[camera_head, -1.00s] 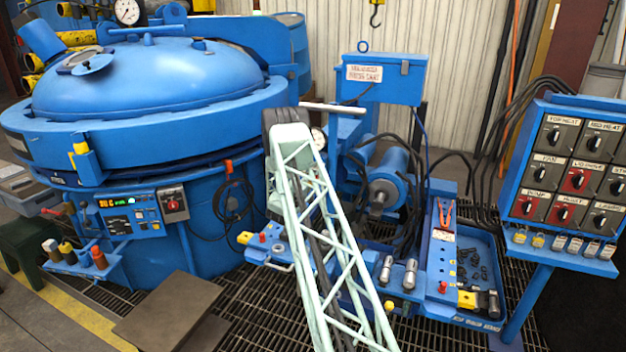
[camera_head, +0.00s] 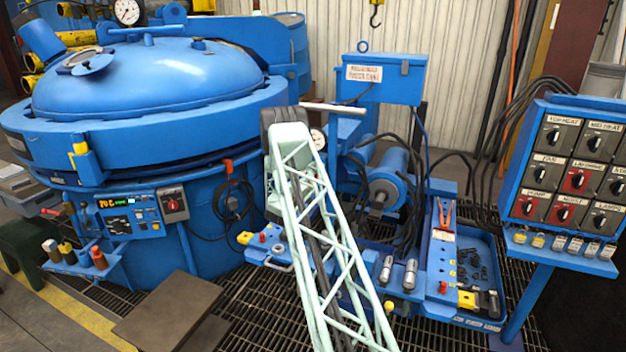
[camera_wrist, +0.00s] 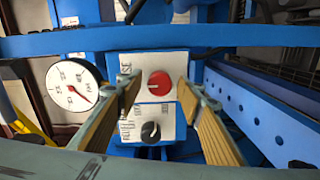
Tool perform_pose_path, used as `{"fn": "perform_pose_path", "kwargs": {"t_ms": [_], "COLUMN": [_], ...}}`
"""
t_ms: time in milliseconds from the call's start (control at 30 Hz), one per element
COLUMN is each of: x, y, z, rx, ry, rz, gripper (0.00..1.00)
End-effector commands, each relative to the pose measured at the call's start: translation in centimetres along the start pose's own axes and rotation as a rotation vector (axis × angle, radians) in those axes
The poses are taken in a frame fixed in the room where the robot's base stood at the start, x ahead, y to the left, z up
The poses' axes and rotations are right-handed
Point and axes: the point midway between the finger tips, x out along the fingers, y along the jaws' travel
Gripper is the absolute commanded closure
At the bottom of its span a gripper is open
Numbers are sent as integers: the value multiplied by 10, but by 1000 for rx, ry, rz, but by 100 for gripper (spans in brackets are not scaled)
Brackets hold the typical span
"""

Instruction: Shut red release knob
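The red release knob (camera_wrist: 159,83) shows in the wrist view on a white plate with a partly hidden label ending in "SE". It is round, with a pale mark across its face. My gripper (camera_wrist: 158,88) is open, its two tan-padded fingers on the left and right of the knob with visible gaps to it. I cannot tell the depth between the fingertips and the plate. In the head view my arm's pale green lattice link hides both the gripper and the knob.
Below the knob is a black selector knob (camera_wrist: 151,131). A round dial gauge (camera_wrist: 75,90) sits to the left. A blue horizontal bar (camera_wrist: 230,37) crosses above the plate, and a blue perforated rail (camera_wrist: 255,115) runs along the right. The furnace (camera_head: 150,80) stands left in the head view.

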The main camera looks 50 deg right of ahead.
Motion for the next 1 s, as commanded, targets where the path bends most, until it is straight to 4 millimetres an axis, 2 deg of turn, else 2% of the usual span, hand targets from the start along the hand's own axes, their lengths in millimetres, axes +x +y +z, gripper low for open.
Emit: {"fn": "perform_pose_path", "kwargs": {"t_ms": [267, 700, 1000], "x": [-29, -91, -110], "y": [0, 0, 0], "z": [-1, 0, 0], "rx": [-2, -2, 0], "ry": [1, 0, 0], "rz": [-2, -2, -1], "gripper": [66, 66, 66]}}
